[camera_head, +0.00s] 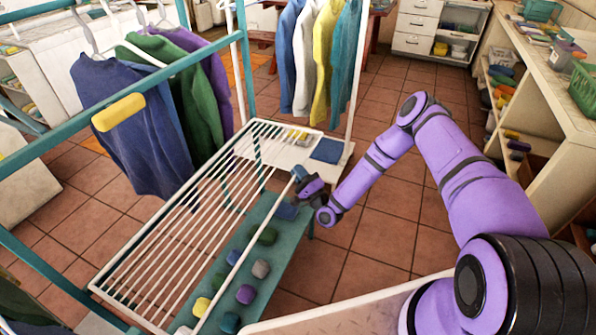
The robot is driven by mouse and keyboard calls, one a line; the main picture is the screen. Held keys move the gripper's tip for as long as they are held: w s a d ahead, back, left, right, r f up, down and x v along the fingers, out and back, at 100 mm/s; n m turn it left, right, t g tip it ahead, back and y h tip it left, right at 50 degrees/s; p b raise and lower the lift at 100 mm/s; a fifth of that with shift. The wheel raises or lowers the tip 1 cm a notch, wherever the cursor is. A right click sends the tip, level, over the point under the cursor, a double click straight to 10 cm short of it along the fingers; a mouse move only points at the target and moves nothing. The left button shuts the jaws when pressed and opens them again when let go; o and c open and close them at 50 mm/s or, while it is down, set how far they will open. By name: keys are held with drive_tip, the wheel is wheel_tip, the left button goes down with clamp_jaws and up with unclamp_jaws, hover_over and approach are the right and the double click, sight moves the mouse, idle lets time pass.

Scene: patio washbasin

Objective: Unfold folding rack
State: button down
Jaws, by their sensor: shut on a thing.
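The folding rack (172,232) is a white frame with several long parallel slats. It lies spread out, slightly slanted, above a low teal shelf (268,212) and beside a teal rail frame. My gripper (299,174) is at the rack's right long edge, towards its far end, and is shut on that edge. The fingertips are small here, and the exact contact is partly hidden by the gripper body. My purple arm reaches in from the right.
Several colored bundles, such as a yellow one (201,307), lie on the shelf under the rack. A teal rail with a yellow grip (118,111) and hanging sweaters (140,120) stand left. More clothes (318,60) hang behind. A counter (560,100) is at right; tiled floor between is clear.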

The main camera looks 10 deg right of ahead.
drive_tip(key=shift+w, duration=0.1)
drive_tip(key=c, duration=1.5)
unclamp_jaws()
drive_tip(key=v, duration=1.1)
drive_tip(key=shift+w+a, duration=0.1)
